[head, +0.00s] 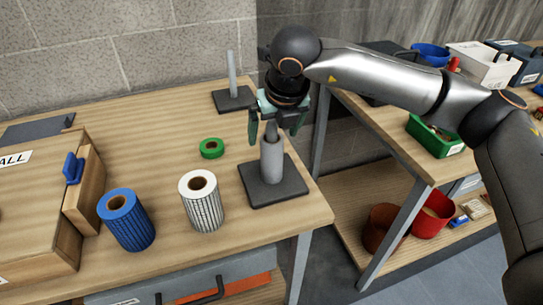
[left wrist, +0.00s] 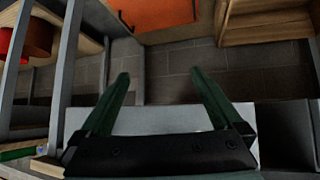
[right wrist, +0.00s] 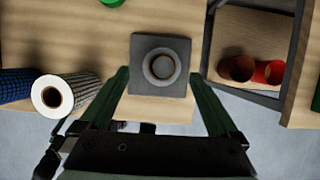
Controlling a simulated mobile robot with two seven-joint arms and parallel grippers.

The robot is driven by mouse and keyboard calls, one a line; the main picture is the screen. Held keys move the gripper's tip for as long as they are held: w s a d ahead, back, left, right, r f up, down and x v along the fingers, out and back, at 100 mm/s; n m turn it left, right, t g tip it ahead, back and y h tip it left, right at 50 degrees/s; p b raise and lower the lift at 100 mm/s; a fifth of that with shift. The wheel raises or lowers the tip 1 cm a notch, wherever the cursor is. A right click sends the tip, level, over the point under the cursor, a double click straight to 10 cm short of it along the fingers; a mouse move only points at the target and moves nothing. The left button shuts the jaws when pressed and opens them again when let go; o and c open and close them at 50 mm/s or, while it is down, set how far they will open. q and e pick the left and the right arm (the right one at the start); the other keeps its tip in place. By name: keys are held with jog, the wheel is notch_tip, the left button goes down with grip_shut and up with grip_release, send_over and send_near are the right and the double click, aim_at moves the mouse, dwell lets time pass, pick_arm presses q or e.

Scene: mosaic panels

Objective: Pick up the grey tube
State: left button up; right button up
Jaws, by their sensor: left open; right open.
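The grey tube (head: 271,160) stands upright on a post with a dark square base (head: 285,189) near the table's right end. In the right wrist view the tube (right wrist: 161,67) shows from above, round and hollow, on its base. My right gripper (head: 275,132) is open above the tube, with its green fingers spread to either side of the top; contact cannot be told. My left gripper (left wrist: 158,90) is open and empty in the left wrist view, away from the tube. It is outside the head view.
A white mosaic roll (head: 205,212), a blue roll (head: 127,222) and a green tape ring (head: 212,148) stand left of the tube. An empty post stand (head: 233,98) is behind. A wooden box (head: 40,215) fills the left. A second bench with bins is right.

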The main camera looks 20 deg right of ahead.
aim_at(272, 143)
jog(key=p+x, duration=0.1)
jog(key=x, duration=0.4)
jog(key=shift+d+f, duration=0.1)
jog(key=shift+c, duration=0.4)
jog(key=c, duration=1.4)
